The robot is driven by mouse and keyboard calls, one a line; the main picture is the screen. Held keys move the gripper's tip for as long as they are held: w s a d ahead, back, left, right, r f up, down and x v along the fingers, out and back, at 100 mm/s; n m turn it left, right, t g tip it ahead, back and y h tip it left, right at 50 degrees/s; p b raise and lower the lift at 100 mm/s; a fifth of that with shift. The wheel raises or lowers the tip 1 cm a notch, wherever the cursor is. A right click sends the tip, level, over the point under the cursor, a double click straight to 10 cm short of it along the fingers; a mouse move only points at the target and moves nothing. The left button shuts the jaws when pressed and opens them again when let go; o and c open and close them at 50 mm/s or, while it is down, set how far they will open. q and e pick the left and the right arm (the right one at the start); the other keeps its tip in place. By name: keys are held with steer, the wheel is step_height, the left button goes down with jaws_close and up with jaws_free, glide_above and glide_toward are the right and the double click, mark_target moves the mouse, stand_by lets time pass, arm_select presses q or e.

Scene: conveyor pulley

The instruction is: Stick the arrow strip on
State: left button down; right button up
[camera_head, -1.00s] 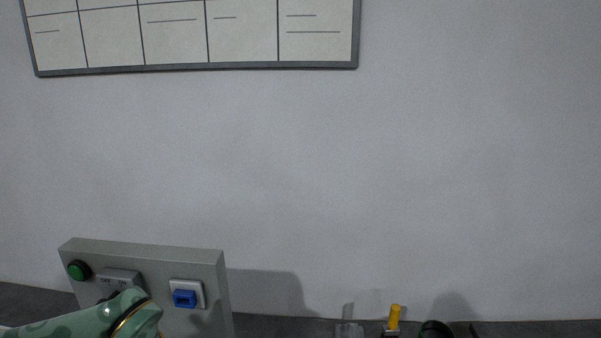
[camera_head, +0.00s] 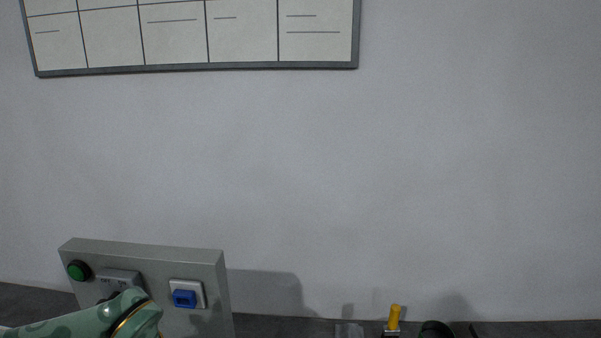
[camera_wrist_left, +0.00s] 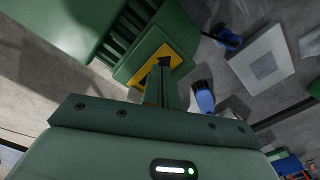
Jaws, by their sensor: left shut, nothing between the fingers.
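In the left wrist view my left gripper (camera_wrist_left: 168,84) is shut, with nothing seen between its fingers. Its fingers reach over a yellow patch (camera_wrist_left: 183,56) on a green housing (camera_wrist_left: 133,64). A dark pointed shape lies at the fingertips over the yellow; I cannot tell whether it is a printed mark or fingertip. I cannot tell whether the yellow patch is the arrow strip, or whether the fingers touch it. In the head view only my left arm shows at the lower left; its gripper is out of frame. My right gripper is in neither view.
A grey panel (camera_head: 150,256) with a green button (camera_head: 78,270) and blue connector (camera_head: 184,298) stands behind my left arm. A yellow-topped item (camera_head: 394,318) stands at the bottom edge. In the wrist view, a pale square block (camera_wrist_left: 262,60) and blue-handled brush (camera_wrist_left: 204,97) lie right.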

arm_select(q)
steer(key=shift+f+b, duration=0.35)
steer(key=shift+f, duration=0.35)
stand_by(0.9)
steer(key=shift+r, duration=0.1)
step_height(320, 180, up, 6)
steer(key=p, duration=0.5)
